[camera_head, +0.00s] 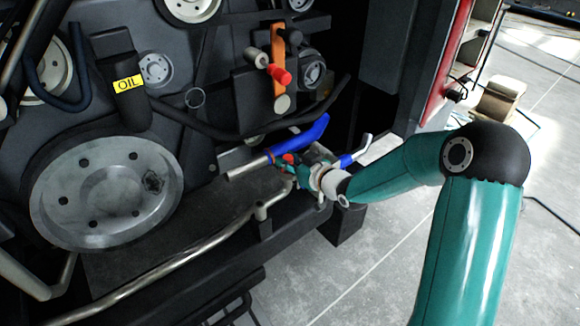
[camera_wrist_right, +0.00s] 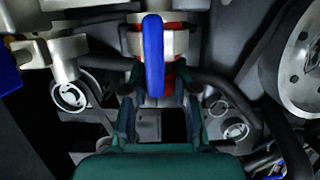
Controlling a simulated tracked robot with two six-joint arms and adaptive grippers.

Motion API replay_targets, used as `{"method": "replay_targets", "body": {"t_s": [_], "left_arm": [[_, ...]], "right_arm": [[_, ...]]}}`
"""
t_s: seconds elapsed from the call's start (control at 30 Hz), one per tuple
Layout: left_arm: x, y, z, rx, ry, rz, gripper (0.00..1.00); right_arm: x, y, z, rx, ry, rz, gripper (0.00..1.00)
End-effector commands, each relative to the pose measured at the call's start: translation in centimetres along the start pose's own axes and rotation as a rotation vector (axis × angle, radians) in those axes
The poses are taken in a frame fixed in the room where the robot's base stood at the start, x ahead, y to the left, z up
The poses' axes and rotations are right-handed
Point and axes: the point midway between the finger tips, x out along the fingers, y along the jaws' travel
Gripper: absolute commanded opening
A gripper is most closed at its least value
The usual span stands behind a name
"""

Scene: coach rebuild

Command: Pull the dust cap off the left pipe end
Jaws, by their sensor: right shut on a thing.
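A small red piece, which looks like the dust cap (camera_head: 288,158), shows at the tips of my right gripper (camera_head: 292,168) in the head view. In the right wrist view, red (camera_wrist_right: 169,82) shows between the two fingers of my right gripper (camera_wrist_right: 158,94), partly hidden behind a blue lever (camera_wrist_right: 153,55). The gripper is shut on this cap. Behind it is a pale metal fitting (camera_wrist_right: 135,43) with more red above. A silver pipe (camera_head: 246,168) lies just left of the gripper in the head view. I cannot tell whether the cap is still seated. My left gripper is not in view.
A blue handle (camera_head: 300,136) runs close above the gripper, and a second blue handle (camera_head: 352,158) is to its right. A long metal pipe (camera_head: 180,262) runs below. An orange lever (camera_head: 278,60) with a red knob stands above. Open grey floor (camera_head: 390,260) is at right.

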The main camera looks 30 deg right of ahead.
Motion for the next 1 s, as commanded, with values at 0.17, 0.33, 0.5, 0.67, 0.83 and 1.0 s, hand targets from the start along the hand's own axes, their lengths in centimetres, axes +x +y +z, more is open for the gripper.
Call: {"method": "replay_targets", "body": {"t_s": [0.17,0.33,0.5,0.67,0.83,1.0], "left_arm": [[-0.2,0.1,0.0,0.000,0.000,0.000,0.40],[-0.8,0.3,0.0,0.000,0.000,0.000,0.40],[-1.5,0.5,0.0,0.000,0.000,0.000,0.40],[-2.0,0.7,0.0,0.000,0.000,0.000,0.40],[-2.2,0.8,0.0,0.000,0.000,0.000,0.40],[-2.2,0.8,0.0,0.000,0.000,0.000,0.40]], "right_arm": [[-0.1,0.0,-0.3,0.000,0.000,0.000,0.00],[-0.4,0.0,-1.3,0.000,0.000,0.000,0.00],[-0.7,0.0,-2.5,-0.001,0.001,0.000,0.00],[-1.0,0.0,-3.6,-0.001,0.001,0.000,0.00],[-1.1,0.0,-4.0,0.000,-0.001,-0.001,0.00],[-1.1,0.0,-3.9,0.000,-0.001,0.000,0.00]]}}
